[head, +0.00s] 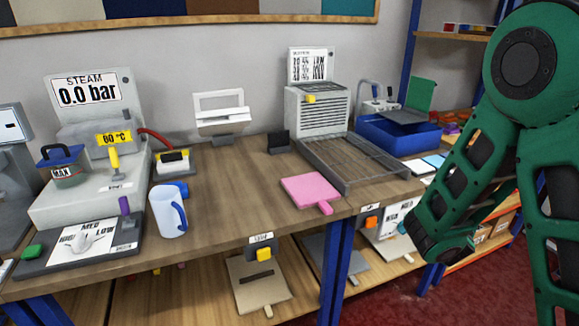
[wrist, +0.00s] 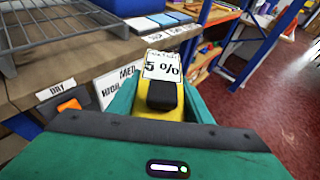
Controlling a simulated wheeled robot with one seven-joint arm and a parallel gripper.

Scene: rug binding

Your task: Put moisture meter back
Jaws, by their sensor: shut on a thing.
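The meter is held in front of the table's edge, near a "DRY" label with an orange button (wrist: 69,105). In the head view my green arm fills the right side, and I cannot make out the meter there.
The wooden table (head: 235,205) holds a steam unit (head: 90,180), a blue-handled mug (head: 167,212), a pink paddle (head: 308,190), a small black stand (head: 278,142) and a wire rack (head: 350,160). A blue tray (head: 395,135) stands behind the rack. Red floor lies right of the table.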

